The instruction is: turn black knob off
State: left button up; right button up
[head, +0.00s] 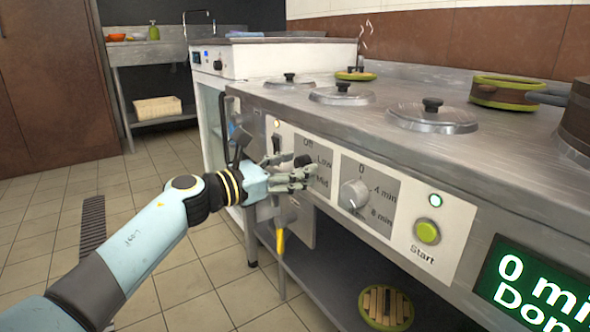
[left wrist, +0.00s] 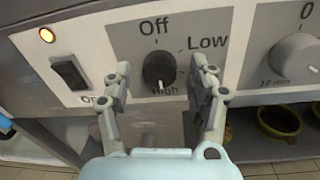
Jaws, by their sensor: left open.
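The black knob (left wrist: 159,70) sits on a grey panel marked Off, Low and High in the left wrist view. Its white mark points down toward High. In the head view the black knob (head: 303,160) shows just above my fingers, partly hidden. My left gripper (head: 303,177) is at the panel. In the left wrist view the left gripper (left wrist: 161,75) is open, with one finger on each side of the knob; I cannot tell whether they touch it. My right gripper is not in view.
A black rocker switch (left wrist: 70,73) and a lit orange lamp (left wrist: 47,35) are left of the knob. A silver timer knob (head: 353,194) and green Start button (head: 427,231) are to its right. Lidded pots (head: 433,116) are set in the steel counter above. Tiled floor (head: 190,280) is clear.

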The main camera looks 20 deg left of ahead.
pick_arm(q)
jog(key=shift+w+d, duration=0.15)
jog(key=shift+c, duration=0.2)
jog(key=c, duration=1.1)
